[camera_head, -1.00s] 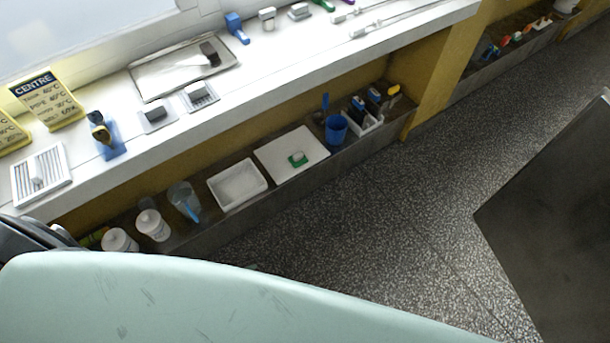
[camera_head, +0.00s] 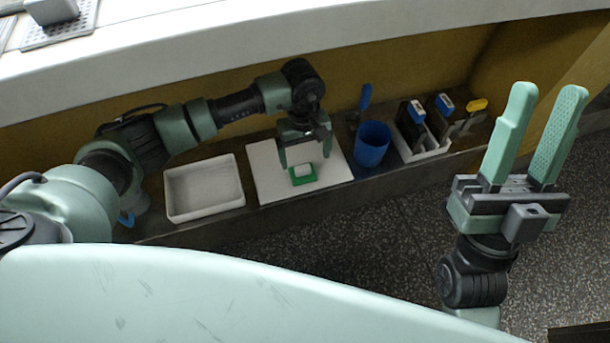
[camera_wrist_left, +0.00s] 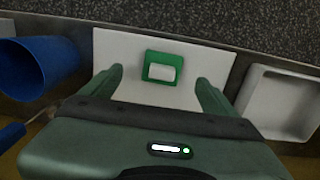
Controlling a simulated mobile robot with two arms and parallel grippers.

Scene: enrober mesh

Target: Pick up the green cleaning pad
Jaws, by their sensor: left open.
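The green cleaning pad (camera_head: 303,181) lies on a white board (camera_head: 266,190) on the low shelf, with a small white block on top of it. In the left wrist view the pad (camera_wrist_left: 161,80) shows just beyond and between the fingertips. My left gripper (camera_head: 304,162) is open above the board, its fingers pointing down at the pad, apart from it as far as I can tell. It also shows in the left wrist view (camera_wrist_left: 158,82). My right gripper (camera_head: 546,95) is open and empty, fingers pointing up, at the right.
On the shelf, a white tray (camera_head: 205,214) stands left of the board. A blue cup (camera_head: 372,146) stands right of it, then a white caddy (camera_head: 432,152) with several tools. The white counter (camera_head: 200,45) overhangs the shelf behind.

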